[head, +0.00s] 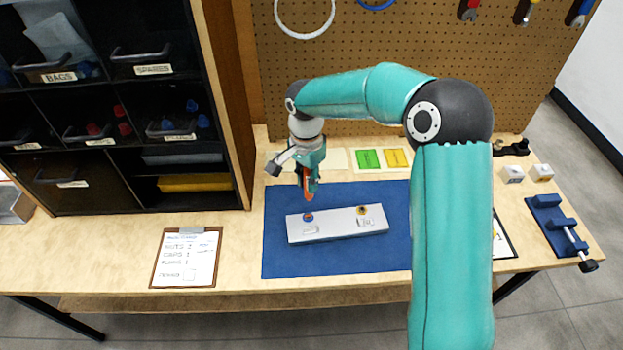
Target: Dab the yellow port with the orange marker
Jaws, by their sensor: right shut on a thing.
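My right gripper (310,170) points down and is shut on the orange marker (308,187). The marker is upright, tip down, above the left end of a silver-grey analyser block (337,228). The block lies on a blue mat (285,262). A port with a bluish rim and an orange-red centre (308,217) is just under the marker; I cannot tell whether the tip touches it. The yellow port (362,210) is on the right half of the block, apart from the marker. My left gripper is not in view.
A clipboard (187,257) lies left of the mat. Green (368,159) and yellow (397,158) cards lie behind it. White blocks (512,174) and a blue vise (553,220) stand at the right. My right arm hides the mat's right part. A black drawer cabinet (110,110) stands left.

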